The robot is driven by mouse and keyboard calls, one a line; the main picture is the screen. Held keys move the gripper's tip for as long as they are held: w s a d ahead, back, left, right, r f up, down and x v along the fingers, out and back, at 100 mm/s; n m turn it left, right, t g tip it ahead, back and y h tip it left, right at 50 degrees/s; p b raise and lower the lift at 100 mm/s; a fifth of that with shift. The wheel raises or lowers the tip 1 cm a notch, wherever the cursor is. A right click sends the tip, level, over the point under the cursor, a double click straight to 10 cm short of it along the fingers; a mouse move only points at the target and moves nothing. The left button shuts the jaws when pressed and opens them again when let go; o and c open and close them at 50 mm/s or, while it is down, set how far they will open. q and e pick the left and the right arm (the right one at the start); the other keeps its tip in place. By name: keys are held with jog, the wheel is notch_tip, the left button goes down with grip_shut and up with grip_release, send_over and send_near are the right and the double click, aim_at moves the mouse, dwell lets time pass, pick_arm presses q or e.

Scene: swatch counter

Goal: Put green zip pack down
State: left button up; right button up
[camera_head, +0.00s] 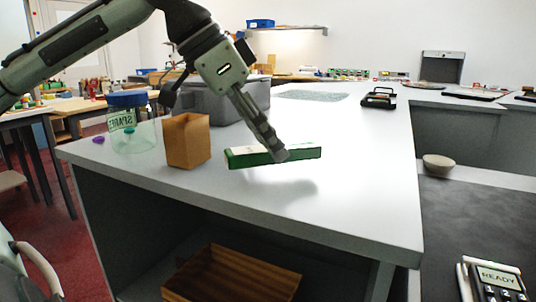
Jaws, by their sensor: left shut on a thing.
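The green zip pack (303,153) is a flat, long green thing with a pale top, low over the white counter (340,190). My left gripper (279,155) reaches down from the upper left and is shut on the pack near its middle, hiding part of it. A soft shadow lies on the counter below and in front of the pack. I cannot tell for sure whether the pack touches the counter. My right gripper is not in view.
A brown open box (187,142) and a clear jar (132,140) with a blue lid stand left of the pack. A grey bin (225,103) stands behind. The counter is clear in front and right of the pack. A black device (379,98) sits farther back.

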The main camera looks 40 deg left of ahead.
pick_arm(q)
jog(key=shift+f, duration=0.9)
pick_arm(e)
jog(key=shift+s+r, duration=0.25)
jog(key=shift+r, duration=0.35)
pick_arm(q)
jog(key=shift+f, duration=0.15)
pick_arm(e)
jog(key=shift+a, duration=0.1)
pick_arm(q)
jog(key=o, duration=1.1)
jog(key=shift+o, duration=0.2)
jog(key=shift+s+a+r, duration=0.1)
jog(key=shift+r, duration=0.35)
jog(key=p+v, duration=0.1)
jog(key=v, duration=0.9)
jog(key=shift+s+a+r, duration=0.1)
jog(key=shift+s+r, duration=0.05)
jog(key=shift+r, duration=0.05)
jog(key=shift+s+a+r, duration=0.15)
jog(key=shift+s+r, duration=0.05)
jog(key=shift+r, duration=0.15)
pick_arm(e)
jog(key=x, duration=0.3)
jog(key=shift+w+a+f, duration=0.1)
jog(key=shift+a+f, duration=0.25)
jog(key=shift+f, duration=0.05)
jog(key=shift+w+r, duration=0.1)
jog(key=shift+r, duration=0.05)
